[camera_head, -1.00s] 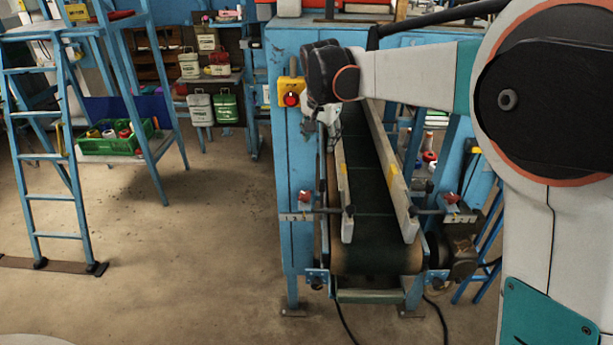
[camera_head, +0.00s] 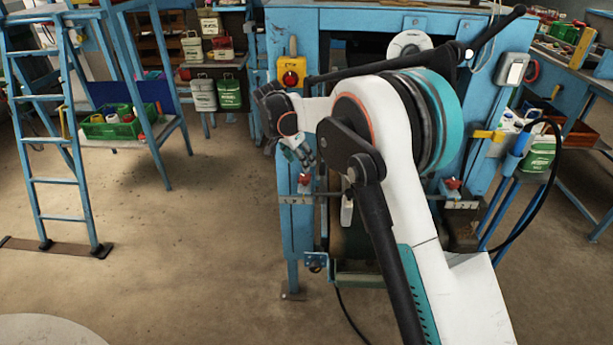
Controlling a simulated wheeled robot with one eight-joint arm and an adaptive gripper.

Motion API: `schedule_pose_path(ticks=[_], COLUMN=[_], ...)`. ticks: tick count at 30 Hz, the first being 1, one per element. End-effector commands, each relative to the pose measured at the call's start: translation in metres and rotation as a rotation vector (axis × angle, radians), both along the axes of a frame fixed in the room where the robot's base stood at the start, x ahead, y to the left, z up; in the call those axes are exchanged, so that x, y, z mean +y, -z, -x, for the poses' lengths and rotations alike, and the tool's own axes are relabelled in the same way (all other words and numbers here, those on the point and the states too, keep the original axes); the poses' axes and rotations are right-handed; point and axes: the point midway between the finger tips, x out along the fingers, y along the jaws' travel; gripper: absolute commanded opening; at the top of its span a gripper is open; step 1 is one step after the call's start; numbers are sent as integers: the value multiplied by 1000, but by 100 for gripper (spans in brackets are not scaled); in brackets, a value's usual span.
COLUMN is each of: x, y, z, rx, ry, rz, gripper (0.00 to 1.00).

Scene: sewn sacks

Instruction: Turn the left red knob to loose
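The left red knob (camera_head: 304,179) sits on a clamp on the left blue post of the conveyor machine. My gripper (camera_head: 303,161) points down and hangs just above this knob in the picture. Its fingers are small and partly merged with the post behind, so I cannot tell whether they are open or touching the knob. The right red knob (camera_head: 452,184) is on the other side of the conveyor, right of my arm. My arm hides most of the conveyor belt (camera_head: 350,245) and its guide rails.
A yellow box with a red button (camera_head: 291,73) is on the machine's upper left. A blue ladder (camera_head: 50,160) and a green crate (camera_head: 112,128) stand at the left. A cluttered bench (camera_head: 575,75) is at the right. The floor left of the machine is clear.

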Motion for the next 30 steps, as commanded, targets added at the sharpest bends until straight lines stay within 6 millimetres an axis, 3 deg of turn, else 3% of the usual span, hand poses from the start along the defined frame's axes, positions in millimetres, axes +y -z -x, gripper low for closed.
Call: schedule_pose_path(ticks=[3,12,26,30], x=[-6,-19,-22,-22], y=[26,67,76,76], z=[-7,-19,-23,-23], rx=[0,-1,0,0], ry=[0,0,-1,-1], rz=[0,-1,0,0], gripper=[50,50,50,20])
